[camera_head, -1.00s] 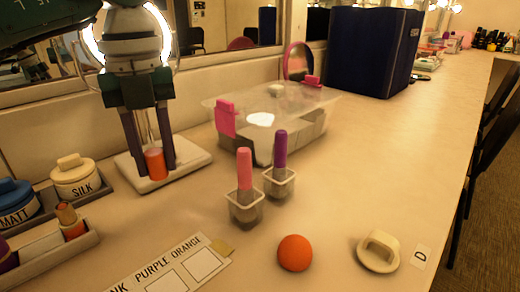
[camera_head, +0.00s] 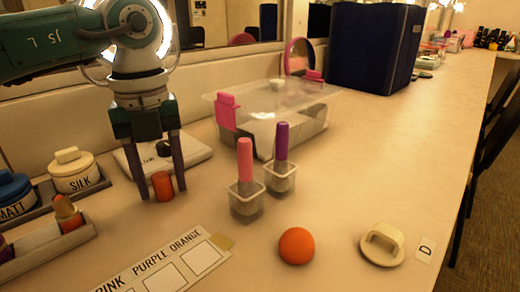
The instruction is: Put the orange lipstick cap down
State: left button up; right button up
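The orange lipstick cap (camera_head: 163,187) is a small orange cylinder. It stands upright, apparently on the counter just in front of the white pad. My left gripper (camera_head: 162,194) points down with one finger on each side of the cap. A narrow gap shows between the left finger and the cap, so the fingers look slightly open around it. My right gripper is not in view.
The white pad (camera_head: 195,147) lies behind the cap. Pink (camera_head: 245,160) and purple (camera_head: 282,142) lipsticks stand in clear cups to the right. SILK (camera_head: 74,172) and MATT jars stand left.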

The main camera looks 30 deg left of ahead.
aim_at(160, 175)
pick_arm(q)
jog(key=shift+o, duration=0.6)
jog(key=shift+r, duration=0.1)
jog(key=shift+r, duration=0.3)
notch_tip(160, 175, up, 12)
jog(key=p, duration=0.2)
jog(key=shift+f+p, duration=0.25)
jog(key=shift+p, duration=0.15)
